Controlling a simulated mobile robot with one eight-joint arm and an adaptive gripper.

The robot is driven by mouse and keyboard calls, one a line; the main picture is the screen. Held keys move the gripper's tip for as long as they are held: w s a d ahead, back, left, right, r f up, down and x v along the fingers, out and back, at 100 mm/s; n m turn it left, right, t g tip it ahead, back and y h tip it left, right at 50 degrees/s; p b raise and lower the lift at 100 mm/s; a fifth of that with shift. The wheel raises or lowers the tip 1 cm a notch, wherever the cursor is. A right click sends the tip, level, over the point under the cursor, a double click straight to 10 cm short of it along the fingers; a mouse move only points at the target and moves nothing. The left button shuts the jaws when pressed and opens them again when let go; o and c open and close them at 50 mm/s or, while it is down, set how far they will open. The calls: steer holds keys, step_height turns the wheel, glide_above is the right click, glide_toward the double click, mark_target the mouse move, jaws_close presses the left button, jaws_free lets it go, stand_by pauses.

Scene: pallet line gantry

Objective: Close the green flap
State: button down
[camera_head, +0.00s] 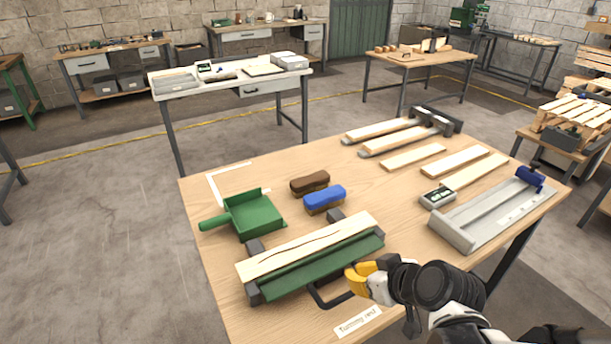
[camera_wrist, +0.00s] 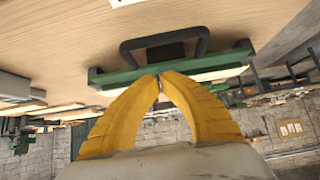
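The green flap (camera_head: 322,266) runs along the front of a low fixture on the wooden table, below a pale wooden board (camera_head: 310,246). A black loop handle (camera_head: 334,300) sticks out from its front side. In the wrist view the flap is a green strip (camera_wrist: 222,60), with the handle (camera_wrist: 165,41) just beyond my fingertips. My gripper (camera_head: 352,279) has yellow fingers and is beside the right end of the handle. In the wrist view its fingertips (camera_wrist: 160,77) meet with nothing visible between them. Whether they touch the flap cannot be told.
A green dustpan (camera_head: 255,215), a brown brush (camera_head: 310,182) and a blue brush (camera_head: 325,198) lie behind the fixture. A grey tray fixture (camera_head: 490,215) and loose boards (camera_head: 455,161) are to the right. A paper label (camera_head: 358,322) lies at the front edge.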

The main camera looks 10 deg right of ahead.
steer(key=f+b, duration=0.2)
steer(key=s+f+b, duration=0.1)
steer(key=shift+s+d+f+b, duration=0.15)
steer(key=shift+d+f+b, duration=0.05)
steer(key=shift+f+b, duration=0.2)
steer(key=shift+s+f+b, duration=0.1)
steer(key=shift+f+b, duration=0.2)
steer(key=shift+d+f+t+b, duration=0.1)
steer(key=shift+f+t+b, duration=0.35)
steer(key=shift+t+b, duration=0.25)
steer(key=shift+y, duration=0.3)
steer(key=shift+r, duration=0.15)
